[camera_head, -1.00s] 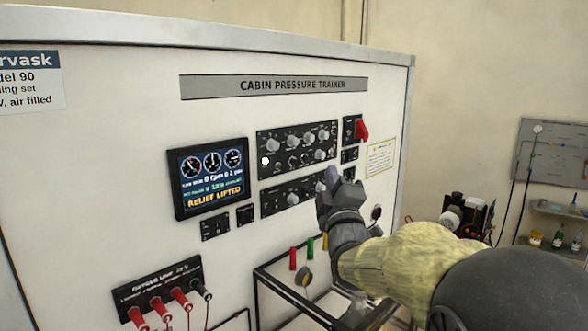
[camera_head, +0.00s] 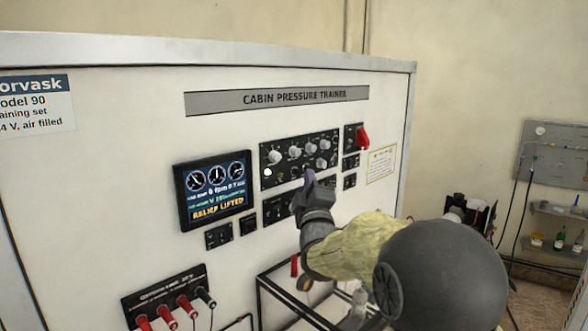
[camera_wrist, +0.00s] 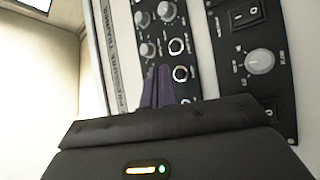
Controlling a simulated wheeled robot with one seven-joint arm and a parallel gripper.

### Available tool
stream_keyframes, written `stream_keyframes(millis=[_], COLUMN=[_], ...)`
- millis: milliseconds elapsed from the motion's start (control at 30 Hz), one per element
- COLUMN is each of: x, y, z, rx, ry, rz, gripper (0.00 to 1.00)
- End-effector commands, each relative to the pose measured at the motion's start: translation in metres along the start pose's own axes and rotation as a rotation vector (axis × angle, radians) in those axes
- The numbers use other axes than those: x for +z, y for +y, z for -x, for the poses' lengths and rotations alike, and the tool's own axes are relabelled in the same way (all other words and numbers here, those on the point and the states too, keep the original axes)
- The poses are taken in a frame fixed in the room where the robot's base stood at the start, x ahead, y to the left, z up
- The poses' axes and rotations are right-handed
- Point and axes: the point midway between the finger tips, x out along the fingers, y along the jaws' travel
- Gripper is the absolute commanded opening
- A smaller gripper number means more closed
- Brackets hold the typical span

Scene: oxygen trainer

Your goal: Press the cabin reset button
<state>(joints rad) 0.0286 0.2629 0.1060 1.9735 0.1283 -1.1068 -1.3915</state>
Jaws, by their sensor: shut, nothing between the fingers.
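The upper control panel (camera_head: 283,175) is black, with several grey knobs and small round ringed fittings, on the white trainer wall. A small white round spot (camera_head: 268,172) shows at its lower left. I cannot read which control is the cabin reset button. My gripper (camera_head: 309,176) is shut and empty, its dark purple fingertips in front of the lower right part of this panel, hiding some controls. In the wrist view the shut fingertips (camera_wrist: 158,86) overlap the panel beside a ringed round fitting (camera_wrist: 181,73); another ringed fitting (camera_wrist: 176,46) is farther along. Contact cannot be told.
A display (camera_head: 214,190) left of the panel reads "RELIEF LIFTED". A red lever (camera_head: 363,138) is at the upper right. A second panel (camera_head: 276,208) lies below, partly covered by my arm. Red plugs (camera_head: 185,304) stick out at the lower left. A black frame (camera_head: 275,290) stands below.

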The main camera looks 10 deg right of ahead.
Motion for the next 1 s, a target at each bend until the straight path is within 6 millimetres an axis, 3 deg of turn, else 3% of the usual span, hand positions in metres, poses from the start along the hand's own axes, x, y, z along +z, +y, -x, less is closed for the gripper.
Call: stream_keyframes(millis=[200, 1000], x=[-0.0053, -0.0050], y=[-0.0076, -0.0069], z=[-0.0086, -0.0091], rx=[-0.001, 0.000], ry=[-0.002, -0.003], rz=[-0.001, 0.000], gripper=[0.00, 0.00])
